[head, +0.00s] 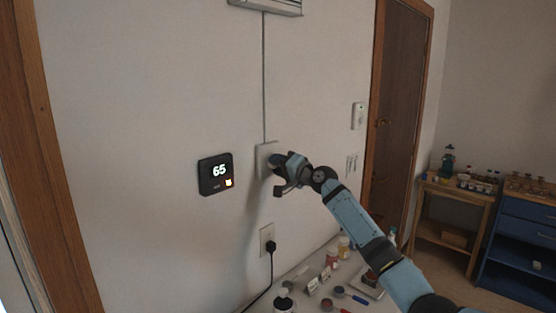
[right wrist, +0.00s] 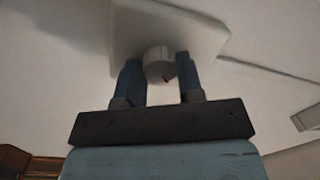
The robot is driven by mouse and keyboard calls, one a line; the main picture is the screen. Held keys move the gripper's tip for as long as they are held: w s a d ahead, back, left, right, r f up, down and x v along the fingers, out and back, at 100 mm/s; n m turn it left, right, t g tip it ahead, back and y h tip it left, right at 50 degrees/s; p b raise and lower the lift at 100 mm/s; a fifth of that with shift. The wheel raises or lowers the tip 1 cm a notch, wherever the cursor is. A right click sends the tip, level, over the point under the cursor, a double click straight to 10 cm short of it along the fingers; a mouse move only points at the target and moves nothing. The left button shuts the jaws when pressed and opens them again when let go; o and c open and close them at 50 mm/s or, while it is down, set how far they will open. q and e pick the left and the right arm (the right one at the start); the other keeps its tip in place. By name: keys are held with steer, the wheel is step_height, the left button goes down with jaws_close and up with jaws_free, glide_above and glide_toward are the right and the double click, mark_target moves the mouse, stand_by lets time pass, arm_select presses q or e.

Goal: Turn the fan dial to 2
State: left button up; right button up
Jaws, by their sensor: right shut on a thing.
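The fan dial (right wrist: 159,60) is a small, pale round knob on a white square wall plate (right wrist: 190,30). In the head view the plate (head: 264,152) is on the wall near the middle, and my right gripper hides the dial. My right gripper (head: 276,166) reaches the plate from the right. In the right wrist view its two blue fingers (right wrist: 157,75) stand on either side of the knob, shut on it. A dark mark shows on the knob's edge, but I cannot read its setting. My left gripper is not in view.
A black thermostat (head: 215,173) showing 65 is on the wall left of the plate. A socket with a black plug (head: 270,246) is below. Bottles, jars and tools cover the white table (head: 255,301) under it. A wooden door (head: 398,110) is at the right.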

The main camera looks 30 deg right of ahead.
steer(key=shift+m+p, duration=0.4)
steer(key=shift+m, duration=0.3)
steer(key=o, duration=0.9)
